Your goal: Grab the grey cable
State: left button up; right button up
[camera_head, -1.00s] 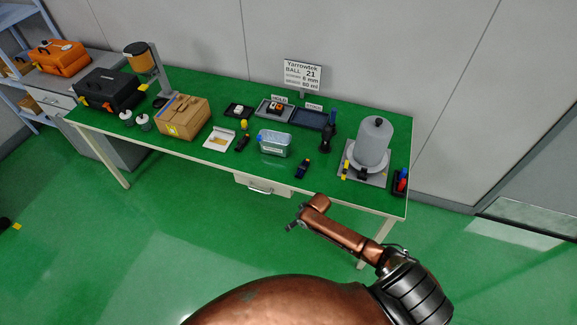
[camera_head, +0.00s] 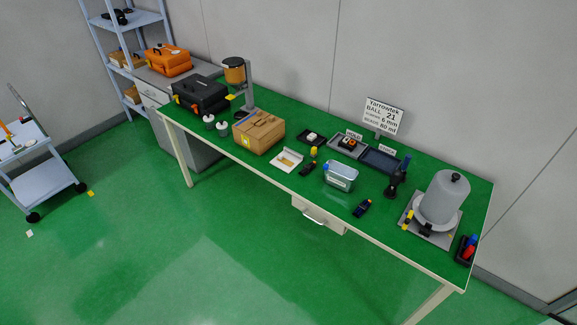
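I cannot make out a grey cable in the head view. The green-topped workbench (camera_head: 250,162) stands against the wall with many items on it, and a cable could be too small to tell here. Neither of my grippers is in view.
The workbench holds a black case (camera_head: 200,95), a cardboard box (camera_head: 259,132), a clear container (camera_head: 340,176) and a grey cylinder device (camera_head: 441,199). An orange toolbox (camera_head: 167,60) sits behind left. A shelf rack (camera_head: 130,22) and a cart (camera_head: 40,175) stand left. The green floor (camera_head: 150,255) in front is clear.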

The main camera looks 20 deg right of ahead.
aim_at(308, 168)
jog(key=u, duration=0.45)
jog(key=i, duration=1.5)
jog(key=z, duration=1.1)
jog(key=i, duration=0.65)
jog(key=z, duration=0.7)
